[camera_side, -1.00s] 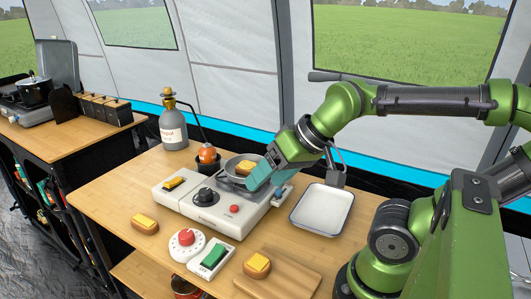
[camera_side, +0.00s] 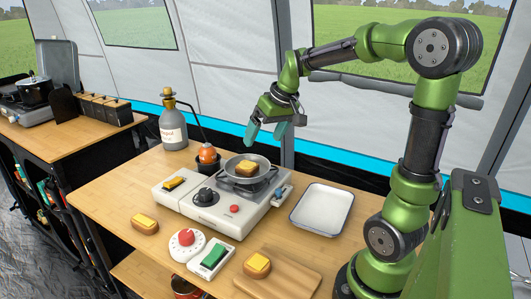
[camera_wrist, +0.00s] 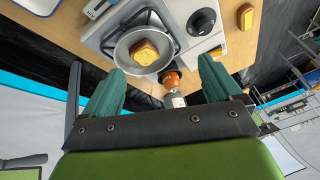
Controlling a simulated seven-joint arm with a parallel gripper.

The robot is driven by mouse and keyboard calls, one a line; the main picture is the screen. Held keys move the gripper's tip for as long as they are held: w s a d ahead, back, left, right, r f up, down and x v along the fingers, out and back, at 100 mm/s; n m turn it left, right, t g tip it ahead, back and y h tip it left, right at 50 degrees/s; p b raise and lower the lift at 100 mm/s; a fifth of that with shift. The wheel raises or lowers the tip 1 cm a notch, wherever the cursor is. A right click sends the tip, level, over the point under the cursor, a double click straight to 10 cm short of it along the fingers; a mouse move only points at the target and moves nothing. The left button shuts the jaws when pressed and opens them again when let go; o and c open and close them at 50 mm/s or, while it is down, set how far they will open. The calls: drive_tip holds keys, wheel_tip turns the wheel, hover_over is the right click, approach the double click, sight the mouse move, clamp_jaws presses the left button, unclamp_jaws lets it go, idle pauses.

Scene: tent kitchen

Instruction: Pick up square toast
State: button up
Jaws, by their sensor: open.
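A square toast with a yellow top (camera_side: 246,168) lies in the round metal pan (camera_side: 262,178) on the stove (camera_side: 221,208). In the wrist view the same toast (camera_wrist: 145,52) sits in the pan (camera_wrist: 122,46), ahead of and between my fingers. My gripper (camera_side: 266,133) is open and empty, raised above and behind the pan, pointing down. Its teal fingers also show in the wrist view (camera_wrist: 158,85). Another toast (camera_side: 257,265) lies on the cutting board (camera_side: 290,279), and a rounder, yellow-topped bread piece (camera_side: 145,223) lies on the table at the left.
An empty white tray (camera_side: 321,210) stands right of the stove. A gas bottle (camera_side: 173,128) with a hose and an orange-topped item (camera_side: 208,156) stand behind it. A red-knobbed timer (camera_side: 187,243) and a green-switch box (camera_side: 211,257) lie in front.

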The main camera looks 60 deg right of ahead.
drive_tip(key=w+d+n, duration=0.1)
drive_tip(key=w+d, duration=0.1)
drive_tip(key=d, duration=0.2)
drive_tip(key=n, duration=0.4)
hover_over(247, 164)
drive_tip(key=s, duration=0.3)
drive_tip(key=f, duration=0.9)
drive_tip(key=shift+w+a+f, duration=0.15)
drive_tip(key=shift+w+f, duration=0.1)
drive_tip(key=shift+x, duration=2.7)
drive_tip(key=shift+s, duration=0.15)
drive_tip(key=c, duration=1.2)
drive_tip(key=shift+c, duration=0.2)
drive_tip(key=shift+r, duration=0.15)
